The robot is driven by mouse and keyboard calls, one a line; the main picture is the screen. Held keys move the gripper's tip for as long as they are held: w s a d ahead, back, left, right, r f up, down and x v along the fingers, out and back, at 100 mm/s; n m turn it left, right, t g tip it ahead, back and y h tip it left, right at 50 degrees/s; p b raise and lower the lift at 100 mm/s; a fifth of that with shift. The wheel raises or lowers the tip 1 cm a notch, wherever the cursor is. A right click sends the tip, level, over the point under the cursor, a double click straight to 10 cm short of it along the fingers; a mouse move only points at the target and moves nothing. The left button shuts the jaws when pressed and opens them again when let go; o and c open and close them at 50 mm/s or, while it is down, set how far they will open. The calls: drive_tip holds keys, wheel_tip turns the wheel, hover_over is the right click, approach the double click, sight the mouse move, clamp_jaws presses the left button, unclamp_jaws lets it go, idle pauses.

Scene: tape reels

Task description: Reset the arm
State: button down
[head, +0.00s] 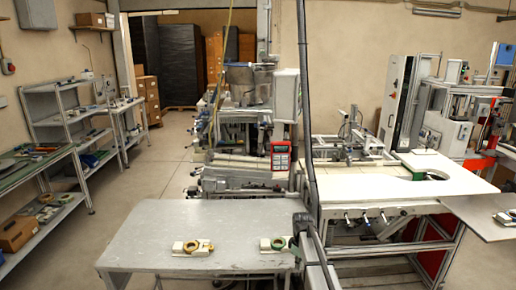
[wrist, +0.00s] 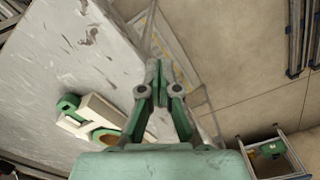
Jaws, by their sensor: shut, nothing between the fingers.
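My gripper (wrist: 157,68) shows in the wrist view with its fingertips together and nothing between them. The grey table (head: 165,222) stands at the front of the head view. On it are a white holder with a yellow-brown tape reel (head: 203,248) and another with a green tape reel (head: 279,243) near the right edge. In the wrist view a white holder (wrist: 98,112) lies left of my gripper with a green part and an orange-centred green ring (wrist: 106,138), partly hidden by the gripper body. The gripper touches neither.
A pale workbench (head: 385,185) with machinery stands right of the table. A side table (head: 480,215) at far right carries another small holder. Metal shelves (head: 75,120) line the left wall. The floor (head: 140,180) between shelves and table is clear.

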drive_tip(key=s+f+m, duration=0.3)
drive_tip(key=s+m, duration=0.1)
drive_tip(key=s, duration=0.7)
drive_tip(key=s+f+m, duration=0.3)
drive_tip(key=s+m, duration=0.1)
drive_tip(key=s, duration=0.6)
drive_tip(key=s+f+m, duration=0.3)
drive_tip(key=s+m, duration=0.1)
drive_tip(key=s, duration=0.7)
drive_tip(key=s+f+g+b, duration=0.2)
drive_tip(key=s+f+g, duration=0.1)
drive_tip(key=s+f, duration=0.8)
drive_tip(key=s+f+g+b, duration=0.3)
drive_tip(key=s+f, duration=0.9)
drive_tip(key=s, duration=0.5)
drive_tip(key=shift+g, duration=0.4)
